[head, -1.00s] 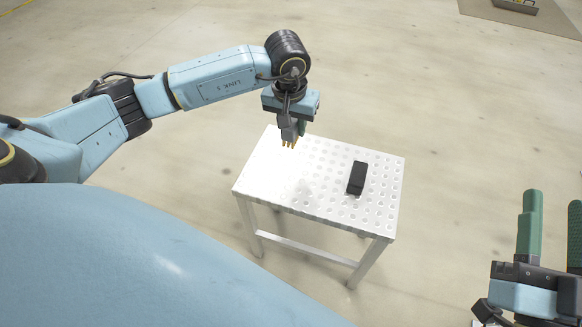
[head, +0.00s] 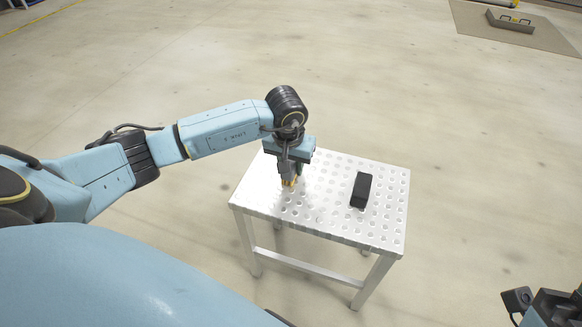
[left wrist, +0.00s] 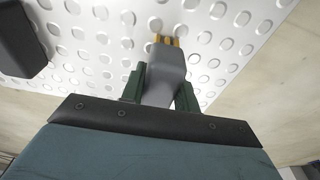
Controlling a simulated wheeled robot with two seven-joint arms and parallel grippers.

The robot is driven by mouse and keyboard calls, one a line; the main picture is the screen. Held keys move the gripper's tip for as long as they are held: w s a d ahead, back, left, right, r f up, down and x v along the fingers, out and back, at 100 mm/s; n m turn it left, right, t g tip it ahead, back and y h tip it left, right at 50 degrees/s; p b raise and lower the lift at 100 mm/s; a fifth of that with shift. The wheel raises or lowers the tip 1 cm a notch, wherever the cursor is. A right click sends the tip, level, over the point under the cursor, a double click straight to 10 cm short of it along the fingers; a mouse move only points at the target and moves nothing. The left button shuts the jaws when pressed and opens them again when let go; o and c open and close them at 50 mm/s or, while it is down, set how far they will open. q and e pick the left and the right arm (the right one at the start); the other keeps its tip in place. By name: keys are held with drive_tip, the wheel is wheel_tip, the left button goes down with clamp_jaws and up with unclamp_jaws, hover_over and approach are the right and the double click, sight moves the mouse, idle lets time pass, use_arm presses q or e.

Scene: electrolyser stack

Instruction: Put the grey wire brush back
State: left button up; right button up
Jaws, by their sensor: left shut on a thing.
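The grey wire brush (left wrist: 165,72) is held between the green fingers of my left gripper (left wrist: 160,85), with its yellow bristles pointing away from the palm. In the head view the brush (head: 287,172) hangs under the left gripper (head: 291,165), bristles down, over the left part of the white perforated table (head: 325,222). I cannot tell whether the bristles touch the table top. My right gripper's fingers are out of the head view; only part of its wrist shows at the bottom right corner.
A black block (head: 361,190) lies on the right half of the table; it also shows at the upper left in the left wrist view (left wrist: 18,40). The table top between brush and block is clear. A low grey object (head: 510,22) sits on a mat far off at the upper right.

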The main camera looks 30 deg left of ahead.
use_arm(q)
drive_tip(key=shift+f, duration=0.1)
drive_tip(key=shift+f, duration=0.1)
drive_tip(key=o, duration=1)
